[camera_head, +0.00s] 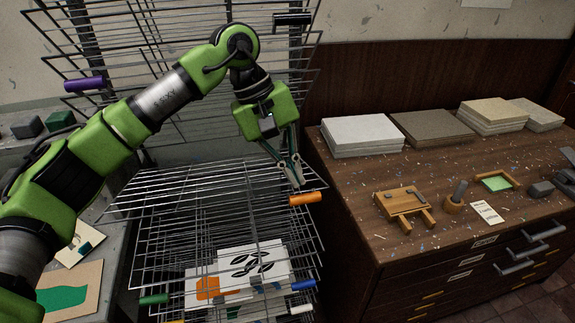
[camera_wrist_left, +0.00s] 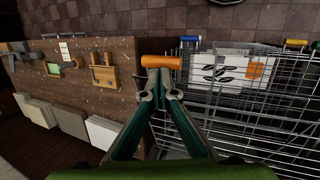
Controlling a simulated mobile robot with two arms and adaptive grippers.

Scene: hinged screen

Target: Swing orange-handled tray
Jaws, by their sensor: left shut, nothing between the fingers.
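The orange handle (camera_head: 305,198) sits at the right front corner of a wire tray (camera_head: 200,190) in a drying rack. My left gripper (camera_head: 296,176) is just above and behind the handle in the head view, with its fingers shut and nothing between them. In the left wrist view the orange handle (camera_wrist_left: 161,62) lies just beyond the closed fingertips (camera_wrist_left: 160,80). I cannot tell whether the fingertips touch it. The tray lies roughly level. My right gripper is not in view.
Trays above are raised, one with a purple handle (camera_head: 83,84) and one with a black handle (camera_head: 292,19). Lower trays hold prints (camera_head: 254,264) and have green (camera_head: 154,299) and blue (camera_head: 303,285) handles. A wooden cabinet (camera_head: 370,180) with paper stacks and tools stands close on the right.

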